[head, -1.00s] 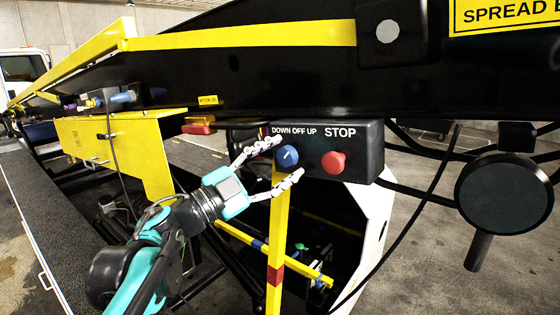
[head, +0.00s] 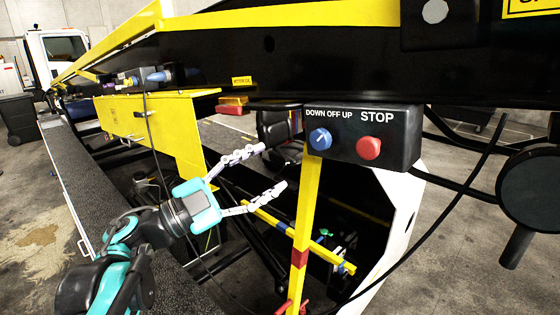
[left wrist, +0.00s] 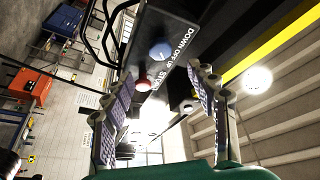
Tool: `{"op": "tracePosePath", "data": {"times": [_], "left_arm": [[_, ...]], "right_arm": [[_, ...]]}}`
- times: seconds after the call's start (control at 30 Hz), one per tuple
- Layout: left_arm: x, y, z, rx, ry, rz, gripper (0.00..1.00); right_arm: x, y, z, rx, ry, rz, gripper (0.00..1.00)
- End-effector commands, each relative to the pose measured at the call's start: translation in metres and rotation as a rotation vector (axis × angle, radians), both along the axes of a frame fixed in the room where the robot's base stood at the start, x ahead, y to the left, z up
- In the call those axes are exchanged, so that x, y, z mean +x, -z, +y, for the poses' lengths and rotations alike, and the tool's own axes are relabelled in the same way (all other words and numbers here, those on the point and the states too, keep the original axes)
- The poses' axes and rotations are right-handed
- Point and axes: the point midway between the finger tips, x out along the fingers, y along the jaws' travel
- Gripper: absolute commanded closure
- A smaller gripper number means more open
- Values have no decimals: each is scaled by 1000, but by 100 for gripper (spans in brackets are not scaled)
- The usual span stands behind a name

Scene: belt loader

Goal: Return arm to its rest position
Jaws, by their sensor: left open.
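My left gripper (head: 270,170) is open and empty in the head view, with its arm coming in from the lower left. It is apart from the black control box (head: 400,150), to the left of it and slightly below. The box carries a blue knob (head: 320,139) under the words DOWN OFF UP and a red STOP button (head: 368,148). In the left wrist view the two fingers (left wrist: 155,95) are spread, with the blue knob (left wrist: 162,52) and red button (left wrist: 143,84) seen beyond them. My right gripper is not in view.
The black loader beam (head: 300,60) runs above the box. A yellow post (head: 306,210) stands below the knob, close to my gripper's right. A yellow panel (head: 160,125) lies behind the arm. A black hose (head: 440,215) hangs at the right. A dark walkway (head: 95,185) runs along the left.

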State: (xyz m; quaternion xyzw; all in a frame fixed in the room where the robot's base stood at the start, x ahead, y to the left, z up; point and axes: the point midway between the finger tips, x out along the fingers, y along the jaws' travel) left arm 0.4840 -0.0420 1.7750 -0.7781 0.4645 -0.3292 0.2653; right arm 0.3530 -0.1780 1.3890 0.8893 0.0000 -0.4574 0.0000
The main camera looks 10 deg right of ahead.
Motion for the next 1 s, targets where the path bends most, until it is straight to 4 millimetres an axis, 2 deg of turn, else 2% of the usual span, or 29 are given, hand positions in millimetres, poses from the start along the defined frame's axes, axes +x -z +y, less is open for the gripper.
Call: {"op": "tracePosePath", "data": {"times": [0.37, 0.47, 0.57, 0.67, 0.77, 0.87, 0.9, 0.97, 1.0], "left_arm": [[-1, 2, 4, -2, -3, 0, 42], [4, 10, 9, -24, -47, 2, 42], [18, 30, 27, -80, -174, 14, 42], [38, 67, 62, -160, -370, 56, 42], [54, 117, 107, -236, -584, 137, 42], [61, 181, 152, -290, -782, 253, 42], [61, 209, 169, -304, -851, 306, 42], [58, 251, 191, -319, -944, 389, 42], [55, 280, 203, -324, -1000, 447, 42]], "right_arm": [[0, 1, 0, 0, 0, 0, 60], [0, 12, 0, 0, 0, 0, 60], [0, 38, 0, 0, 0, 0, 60], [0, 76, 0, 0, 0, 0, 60], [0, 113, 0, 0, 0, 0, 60], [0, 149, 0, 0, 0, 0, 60], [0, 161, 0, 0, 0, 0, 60], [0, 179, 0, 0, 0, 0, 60], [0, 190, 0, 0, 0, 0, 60]]}}
